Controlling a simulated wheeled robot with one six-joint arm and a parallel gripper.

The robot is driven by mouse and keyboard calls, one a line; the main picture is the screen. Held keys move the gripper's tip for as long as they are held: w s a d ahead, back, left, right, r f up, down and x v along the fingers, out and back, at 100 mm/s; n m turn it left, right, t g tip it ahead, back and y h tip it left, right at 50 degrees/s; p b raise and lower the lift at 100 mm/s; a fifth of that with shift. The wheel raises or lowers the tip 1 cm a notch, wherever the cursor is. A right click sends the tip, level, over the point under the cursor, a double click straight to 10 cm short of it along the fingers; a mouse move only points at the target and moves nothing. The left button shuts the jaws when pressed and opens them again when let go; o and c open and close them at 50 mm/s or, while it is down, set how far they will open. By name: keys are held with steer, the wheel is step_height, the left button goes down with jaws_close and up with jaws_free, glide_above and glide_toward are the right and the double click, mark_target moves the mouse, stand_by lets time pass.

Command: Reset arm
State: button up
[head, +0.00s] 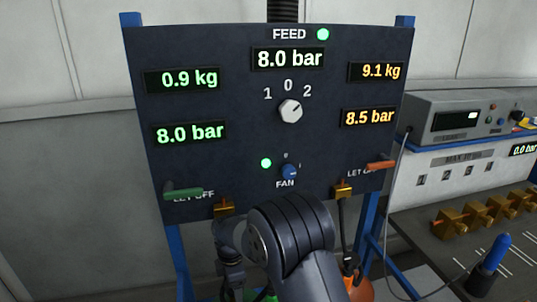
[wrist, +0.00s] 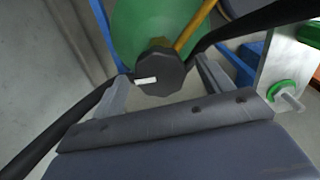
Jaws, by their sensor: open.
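My arm (head: 290,235) shows at the bottom middle of the head view, in front of the lower part of the dark panel (head: 235,120). The gripper's fingertips cannot be made out there. In the wrist view my gripper (wrist: 162,70) is open, its two grey fingers on either side of a dark faceted knob (wrist: 160,80). The knob has a white mark and sits in front of a green rounded body (wrist: 140,25). Whether the fingers touch the knob cannot be told.
The panel carries a white selector (head: 290,110) pointing toward 2, a blue fan knob (head: 289,171), a green lever (head: 185,193) and an orange lever (head: 380,165). Black hoses (wrist: 65,125) run close to my gripper. A bench with brass blocks (head: 485,212) stands at right.

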steer(key=n+p, duration=0.1)
steer(key=n, duration=0.2)
steer(key=shift+r+n+p, duration=0.1)
steer(key=shift+n+p, duration=0.25)
steer(key=shift+n, duration=0.05)
steer(key=n+p, duration=0.2)
steer(key=n, duration=0.1)
steer(key=shift+n, duration=0.3)
steer(key=shift+r, duration=1)
